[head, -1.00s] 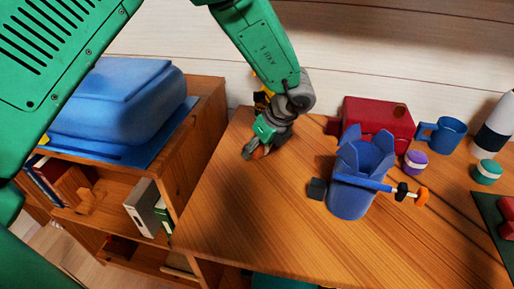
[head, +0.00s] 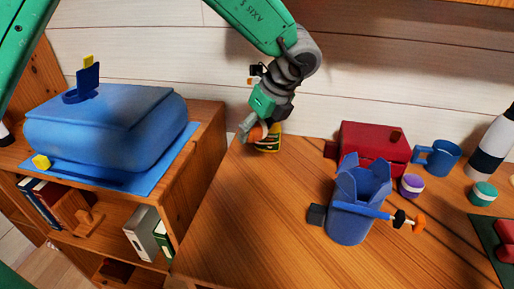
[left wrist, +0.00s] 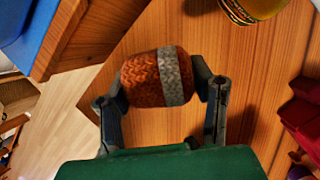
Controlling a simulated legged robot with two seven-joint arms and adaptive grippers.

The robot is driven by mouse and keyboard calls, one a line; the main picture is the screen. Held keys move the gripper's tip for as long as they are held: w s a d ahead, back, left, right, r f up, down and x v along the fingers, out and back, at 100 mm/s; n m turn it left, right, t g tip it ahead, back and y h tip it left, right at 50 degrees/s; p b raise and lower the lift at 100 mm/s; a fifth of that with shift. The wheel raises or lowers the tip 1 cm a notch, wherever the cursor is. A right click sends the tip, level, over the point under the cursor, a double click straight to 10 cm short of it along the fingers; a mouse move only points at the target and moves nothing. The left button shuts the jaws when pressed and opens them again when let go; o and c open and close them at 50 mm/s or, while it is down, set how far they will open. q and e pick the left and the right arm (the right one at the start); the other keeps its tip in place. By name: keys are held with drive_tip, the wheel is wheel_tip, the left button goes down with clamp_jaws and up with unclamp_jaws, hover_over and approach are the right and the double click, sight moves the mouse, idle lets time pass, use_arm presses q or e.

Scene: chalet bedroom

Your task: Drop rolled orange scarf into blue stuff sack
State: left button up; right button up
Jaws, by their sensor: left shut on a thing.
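The rolled orange scarf (left wrist: 150,78), knitted with a grey band, is between the fingers of my left gripper (left wrist: 160,92) in the left wrist view. The gripper is shut on it. In the head view my left gripper (head: 254,128) holds the scarf (head: 258,132) over the back left part of the desk, partly hidden by the fingers. The blue stuff sack (head: 352,214) stands upright with its top open, to the right of and nearer than the gripper. My right gripper is not in view.
A yellow and dark jar (head: 270,140) stands just behind the left gripper. The desk (head: 250,215) left of the sack is clear.

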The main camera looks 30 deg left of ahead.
use_arm(q)
drive_tip(key=r, duration=0.3)
drive_tip(key=shift+a+r, duration=0.25)
drive_tip(key=shift+r, duration=0.45)
drive_tip(key=shift+d+r, duration=0.1)
drive_tip(key=shift+d, duration=0.2)
